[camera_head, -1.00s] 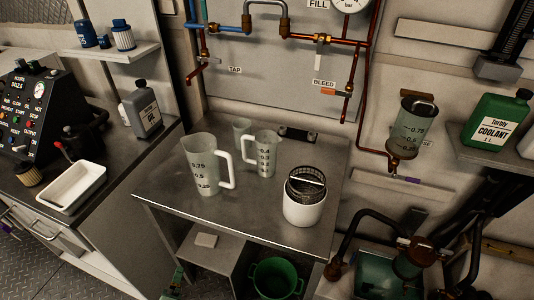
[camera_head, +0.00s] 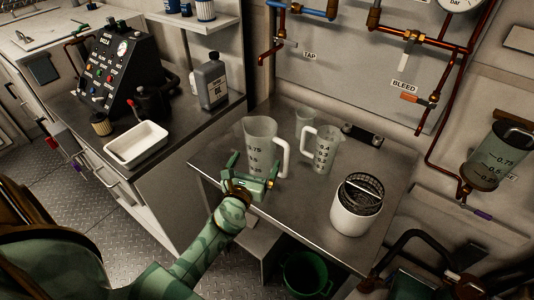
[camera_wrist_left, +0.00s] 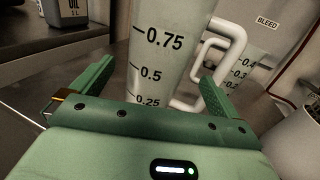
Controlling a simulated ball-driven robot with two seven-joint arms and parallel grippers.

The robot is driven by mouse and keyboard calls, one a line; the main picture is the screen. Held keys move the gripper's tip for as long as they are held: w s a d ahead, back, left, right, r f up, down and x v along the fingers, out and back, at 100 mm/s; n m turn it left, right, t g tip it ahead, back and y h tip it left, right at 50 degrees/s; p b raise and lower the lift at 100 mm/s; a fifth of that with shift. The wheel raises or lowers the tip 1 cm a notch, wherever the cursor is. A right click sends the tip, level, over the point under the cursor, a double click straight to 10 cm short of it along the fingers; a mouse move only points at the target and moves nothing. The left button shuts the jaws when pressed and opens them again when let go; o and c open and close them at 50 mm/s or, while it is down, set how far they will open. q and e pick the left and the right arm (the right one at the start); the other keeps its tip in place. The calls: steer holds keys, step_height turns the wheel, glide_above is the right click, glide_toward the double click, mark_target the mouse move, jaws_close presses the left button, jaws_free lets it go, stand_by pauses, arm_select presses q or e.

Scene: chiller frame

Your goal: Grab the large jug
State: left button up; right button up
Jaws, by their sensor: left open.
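The large jug (camera_head: 262,138), translucent with a white handle and marks up to 0.75, stands upright on the metal table (camera_head: 300,218). My left gripper (camera_head: 254,166) is open just in front of it, its lower part hidden behind the gripper in the head view. In the left wrist view the jug (camera_wrist_left: 165,45) rises beyond and between the two green fingers of the gripper (camera_wrist_left: 155,85). I cannot tell whether they touch it. The jug's handle points right. My right gripper is not in view.
A white pot with a mesh basket (camera_head: 352,210) is at the table's right. A white tray (camera_head: 136,145) and oil bottle (camera_head: 211,82) are on the left counter. A green bucket (camera_head: 303,275) is below.

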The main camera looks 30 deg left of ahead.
arm_select(q)
steer(key=x, duration=0.6)
steer(key=shift+a+r+b, duration=0.1)
steer(key=shift+b, duration=0.2)
steer(key=c, duration=1.1)
